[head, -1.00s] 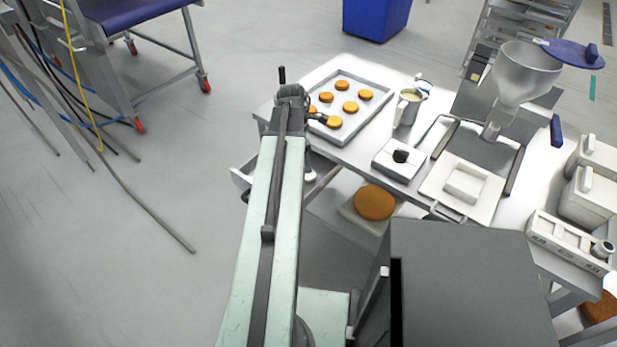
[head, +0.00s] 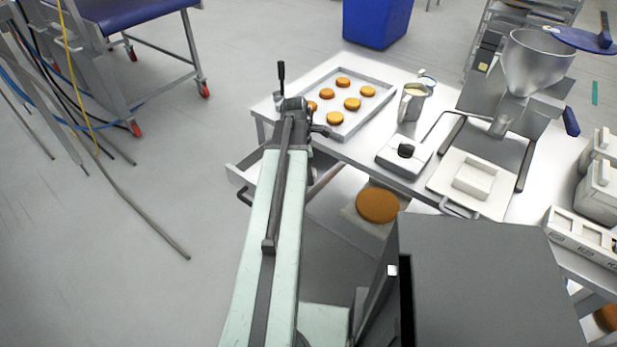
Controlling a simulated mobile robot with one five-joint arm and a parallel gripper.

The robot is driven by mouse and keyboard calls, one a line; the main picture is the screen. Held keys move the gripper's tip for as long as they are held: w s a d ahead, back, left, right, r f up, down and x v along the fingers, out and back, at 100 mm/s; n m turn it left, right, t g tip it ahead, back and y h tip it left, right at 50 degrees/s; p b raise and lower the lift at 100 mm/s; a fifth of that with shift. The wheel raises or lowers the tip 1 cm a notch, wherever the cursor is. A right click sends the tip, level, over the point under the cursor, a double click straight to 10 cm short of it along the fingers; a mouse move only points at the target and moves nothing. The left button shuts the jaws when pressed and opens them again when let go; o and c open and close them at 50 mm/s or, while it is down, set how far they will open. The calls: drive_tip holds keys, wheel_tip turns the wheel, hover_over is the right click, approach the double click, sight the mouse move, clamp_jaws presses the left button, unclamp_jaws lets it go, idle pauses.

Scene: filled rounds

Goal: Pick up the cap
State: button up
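No single cap can be told apart for certain; several orange-brown rounds lie in the metal tray (head: 377,77) on the table, and the cap may be one of them. The nearest round (head: 335,118) lies at the tray's front edge, and another round (head: 312,106) is partly hidden behind my arm. My gripper (head: 326,131) is at the end of my arm, by the tray's near left corner, just in front of the nearest round. It is small and dark here, so its fingers cannot be made out. I see nothing clearly held in it.
An open drawer (head: 245,172) juts out at the left. A large brown round (head: 377,205) sits below.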

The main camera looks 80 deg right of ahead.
drive_tip(key=c, duration=1.4)
drive_tip(key=shift+r, duration=0.1)
wheel_tip(320, 180, up, 10)
drive_tip(key=p, duration=1)
drive_tip(key=shift+r, duration=0.15)
